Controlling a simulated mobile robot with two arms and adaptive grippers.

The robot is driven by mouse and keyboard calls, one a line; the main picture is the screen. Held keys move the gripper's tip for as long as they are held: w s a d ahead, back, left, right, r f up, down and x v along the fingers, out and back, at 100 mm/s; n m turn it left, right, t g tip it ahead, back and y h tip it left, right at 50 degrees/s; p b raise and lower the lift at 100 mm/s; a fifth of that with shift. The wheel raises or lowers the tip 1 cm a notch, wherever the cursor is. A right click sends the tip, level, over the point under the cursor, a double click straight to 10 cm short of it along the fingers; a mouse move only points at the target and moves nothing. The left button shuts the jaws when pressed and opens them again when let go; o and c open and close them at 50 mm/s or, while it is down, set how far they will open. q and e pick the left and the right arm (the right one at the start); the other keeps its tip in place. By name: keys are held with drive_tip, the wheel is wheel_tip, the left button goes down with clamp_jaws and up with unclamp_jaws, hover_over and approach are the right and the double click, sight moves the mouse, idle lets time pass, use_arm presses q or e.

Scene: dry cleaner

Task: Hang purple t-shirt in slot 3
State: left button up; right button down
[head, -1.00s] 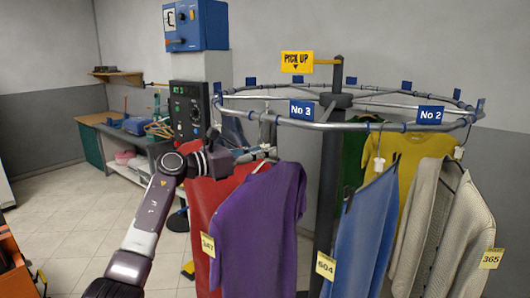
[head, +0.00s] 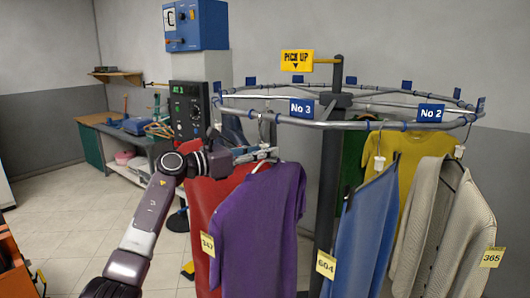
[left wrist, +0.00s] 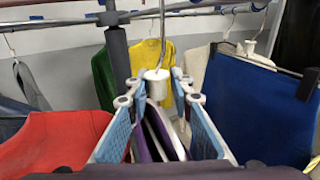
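The purple t-shirt (head: 258,230) hangs on its hanger below the rail, just left of the blue No 3 sign (head: 302,108). My left gripper (head: 268,157) is at the top of the shirt's hanger. In the left wrist view its two blue-padded fingers (left wrist: 156,99) stand apart, one on each side of the white hanger neck (left wrist: 157,86). The purple cloth (left wrist: 169,141) shows below, between the fingers. The hanger hook (left wrist: 161,20) rises to the top of that view; I cannot tell whether it rests on the rail. My right gripper is out of view.
The round rail (head: 390,126) carries a red garment (head: 204,205) on the left, and a blue garment (head: 360,235), a yellow shirt (head: 405,160) and a beige cardigan (head: 440,215) on the right. A dark post (head: 328,190) stands behind. A control box (head: 189,108) is at left.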

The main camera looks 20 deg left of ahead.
use_arm(q)
drive_tip(key=shift+o, duration=1)
drive_tip(key=shift+s+a+f, duration=0.1)
drive_tip(key=shift+s+a, duration=0.25)
drive_tip(key=shift+a, duration=0.05)
drive_tip(key=v, duration=0.7)
